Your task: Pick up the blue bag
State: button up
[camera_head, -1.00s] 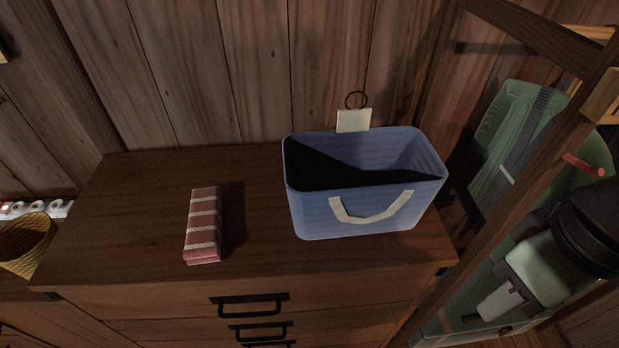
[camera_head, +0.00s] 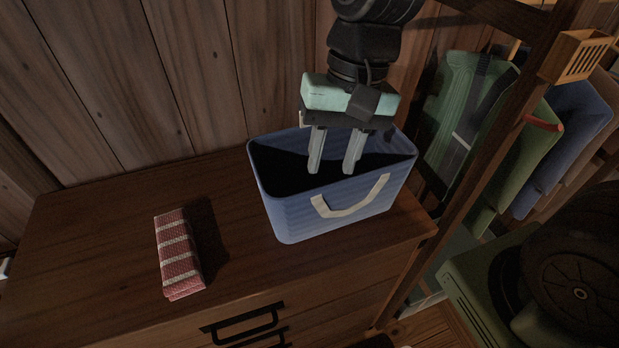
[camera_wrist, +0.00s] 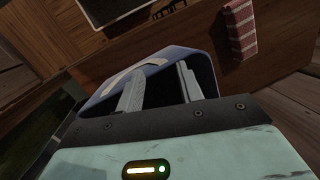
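The blue bag (camera_head: 300,216) stands upright on the wooden dresser top, open at the top, with a cream handle on its front side. It also shows in the wrist view (camera_wrist: 203,62), close beyond the fingers. My gripper (camera_head: 333,170) is above the bag's opening, with its two pale fingers apart and pointing down. The fingers look empty. In the wrist view one finger overlaps the bag's handle side and the other lies over the dark opening. I cannot tell whether either finger touches the bag.
A red and white striped cloth (camera_head: 179,253) lies on the dresser top (camera_head: 100,230) left of the bag. A wooden wall (camera_head: 190,70) stands close behind. A dark wooden rack post (camera_head: 500,150) rises close to the right, with green and blue things beyond it.

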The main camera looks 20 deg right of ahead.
jog(key=w+d+r+m+t+y, duration=0.2)
jog(key=w+d+m+y, duration=0.2)
jog(key=w+d+m, duration=1.2)
jog(key=a+f, duration=0.1)
jog(key=w+a+f+m, duration=0.1)
jog(key=a+f, duration=0.1)
jog(key=w+a+f+m, duration=0.1)
jog(key=a+f, duration=0.1)
jog(key=shift+w+a+p, duration=0.15)
jog(key=shift+a+p, duration=0.1)
jog(key=shift+p, duration=0.05)
jog(key=shift+s+p+x, duration=0.1)
jog(key=shift+p+x, duration=0.2)
jog(key=shift+x, duration=1.1)
jog(key=shift+s+p+x, duration=0.15)
jog(key=shift+p+x, duration=0.15)
jog(key=shift+x, duration=1.1)
grip_shut()
